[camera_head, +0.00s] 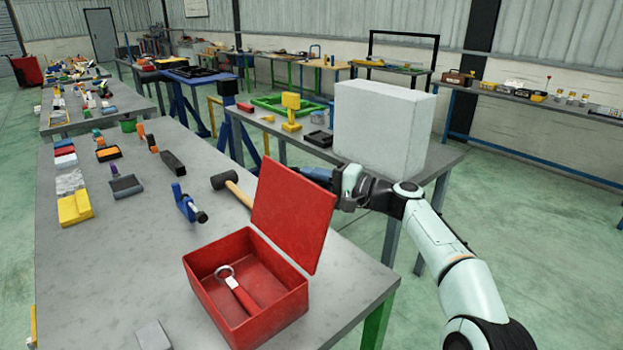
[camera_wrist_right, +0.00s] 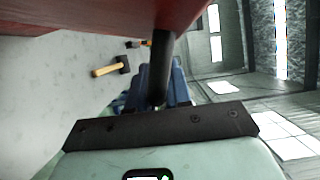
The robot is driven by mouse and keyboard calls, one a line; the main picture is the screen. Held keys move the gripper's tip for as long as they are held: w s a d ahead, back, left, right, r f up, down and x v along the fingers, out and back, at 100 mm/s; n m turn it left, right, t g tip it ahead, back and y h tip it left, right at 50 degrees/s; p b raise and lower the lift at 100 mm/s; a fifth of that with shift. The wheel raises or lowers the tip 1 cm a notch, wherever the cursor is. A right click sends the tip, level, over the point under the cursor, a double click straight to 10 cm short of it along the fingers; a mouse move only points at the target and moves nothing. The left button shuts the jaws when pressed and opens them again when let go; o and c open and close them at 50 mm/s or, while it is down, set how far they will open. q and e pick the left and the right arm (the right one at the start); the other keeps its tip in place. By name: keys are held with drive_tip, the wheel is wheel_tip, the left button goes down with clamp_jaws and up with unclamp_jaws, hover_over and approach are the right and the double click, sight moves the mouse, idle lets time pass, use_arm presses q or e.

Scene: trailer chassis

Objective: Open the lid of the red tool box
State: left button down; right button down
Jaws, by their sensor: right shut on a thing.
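The red tool box (camera_head: 232,327) stands on the near part of the grey table. Its lid (camera_head: 293,214) stands up, raised well clear of the box, so the inside shows. A tool with a ring end and a red handle (camera_head: 238,290) lies inside the box. My right gripper (camera_head: 308,172) is at the upper edge of the lid, partly hidden behind it. It is shut on the lid. In the right wrist view the lid (camera_wrist_right: 95,14) fills the top of the picture, close against the fingers. My left gripper is not in view.
A mallet (camera_head: 232,186) and a blue clamp (camera_head: 186,205) lie on the grey table (camera_head: 120,270) behind the box. A large pale block (camera_head: 383,125) stands on another table behind my right arm. Bare tabletop lies left of the box.

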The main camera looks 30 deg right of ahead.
drive_tip(key=shift+d, duration=0.1)
drive_tip(key=c, duration=1.1)
unclamp_jaws()
drive_tip(key=shift+s, duration=0.1)
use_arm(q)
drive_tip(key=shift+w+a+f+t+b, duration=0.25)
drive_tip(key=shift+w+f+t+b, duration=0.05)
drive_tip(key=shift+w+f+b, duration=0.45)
use_arm(e)
drive_tip(key=v, duration=1.3)
drive_tip(key=shift+d, duration=0.1)
